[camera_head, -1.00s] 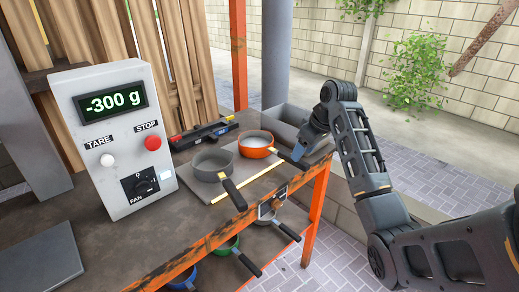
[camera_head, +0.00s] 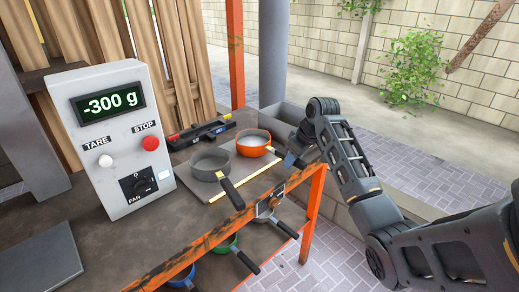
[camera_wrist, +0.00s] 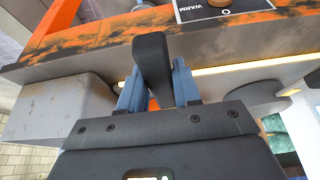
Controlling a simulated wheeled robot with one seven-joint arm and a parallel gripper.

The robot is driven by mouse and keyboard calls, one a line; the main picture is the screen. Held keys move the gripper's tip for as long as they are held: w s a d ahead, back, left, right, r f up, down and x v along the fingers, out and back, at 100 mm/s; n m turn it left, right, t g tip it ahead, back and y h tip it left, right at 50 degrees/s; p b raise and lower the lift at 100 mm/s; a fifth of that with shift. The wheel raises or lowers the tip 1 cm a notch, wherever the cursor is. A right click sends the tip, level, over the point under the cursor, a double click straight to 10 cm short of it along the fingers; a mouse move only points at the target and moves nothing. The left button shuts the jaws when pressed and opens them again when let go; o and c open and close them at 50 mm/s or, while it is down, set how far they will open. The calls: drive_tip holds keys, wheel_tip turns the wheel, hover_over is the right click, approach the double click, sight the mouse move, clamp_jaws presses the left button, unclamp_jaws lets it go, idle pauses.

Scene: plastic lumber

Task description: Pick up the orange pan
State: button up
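The orange pan (camera_head: 254,146) sits on the light board near the back right of the workbench, with its dark handle pointing toward the front right edge. My gripper (camera_head: 289,160) is at the handle end of this pan. In the wrist view, the black handle (camera_wrist: 152,62) lies between the two blue fingers of my gripper (camera_wrist: 158,88). Whether the fingers press on it is not clear. The pan's bowl is mostly hidden in the wrist view. A grey pan (camera_head: 211,163) sits beside the orange one, on its left.
A control box (camera_head: 118,140) reading -300 g stands at the left. A grey trough (camera_head: 282,117) lies behind my gripper. The workbench has an orange front edge (camera_head: 222,230). Green (camera_head: 225,245) and blue (camera_head: 185,276) pans show below it.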

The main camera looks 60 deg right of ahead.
clamp_jaws()
drive_tip(key=shift+r, duration=0.1)
